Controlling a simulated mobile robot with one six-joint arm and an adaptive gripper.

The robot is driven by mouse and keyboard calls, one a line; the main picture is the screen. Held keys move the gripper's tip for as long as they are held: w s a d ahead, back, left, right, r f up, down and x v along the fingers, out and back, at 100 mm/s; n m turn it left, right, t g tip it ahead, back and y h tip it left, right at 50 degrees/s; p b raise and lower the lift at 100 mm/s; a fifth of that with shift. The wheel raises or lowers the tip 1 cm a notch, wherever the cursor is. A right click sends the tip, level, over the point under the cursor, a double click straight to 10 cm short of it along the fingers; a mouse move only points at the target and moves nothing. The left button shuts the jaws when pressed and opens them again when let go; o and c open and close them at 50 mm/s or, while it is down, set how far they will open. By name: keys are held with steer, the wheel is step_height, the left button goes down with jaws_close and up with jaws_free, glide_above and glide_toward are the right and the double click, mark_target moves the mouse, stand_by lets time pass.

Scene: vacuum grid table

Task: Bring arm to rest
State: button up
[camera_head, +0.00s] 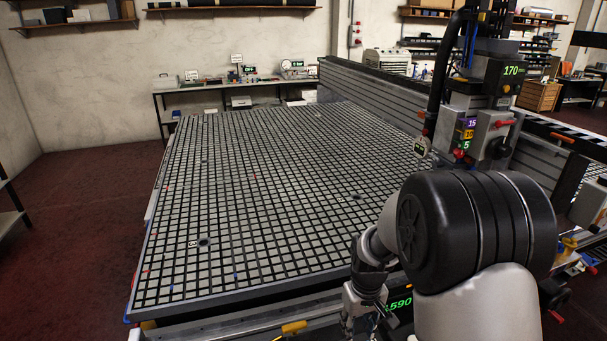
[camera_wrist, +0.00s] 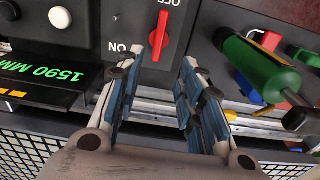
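My arm reaches down at the right front of the vacuum grid table (camera_head: 250,190) in the head view, bent at a large black joint. My gripper (camera_head: 358,312) is low at the table's front edge, small and partly cut off there. In the wrist view, my gripper (camera_wrist: 165,75) has its two blue-padded fingers spread apart with nothing between them. Beyond the fingertips is a dark panel with a red rotary switch (camera_wrist: 159,36), marked ON and OFF. I cannot tell whether the fingertips touch the panel.
A green-handled tool (camera_wrist: 262,68) is close to the right finger in the wrist view. A green display (camera_wrist: 60,83) is at the left. The machine gantry (camera_head: 490,100) stands along the table's right side. The grid top looks mostly clear, and floor (camera_head: 75,220) is free at left.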

steer(key=s+r+m+t, duration=0.1)
steer(key=s+r, duration=0.4)
steer(key=r, duration=0.4)
steer(key=s+r+t, duration=0.1)
steer(key=s+r, duration=0.4)
steer(key=r, duration=0.3)
steer(key=s+r+t, duration=0.1)
steer(key=s+r, duration=0.1)
steer(key=s, duration=0.5)
steer(key=s+r+m+t, duration=0.1)
steer(key=s+r, duration=0.2)
steer(key=s, duration=0.4)
steer(key=shift+s+a+r+m, duration=0.25)
steer(key=shift+r+m, duration=0.05)
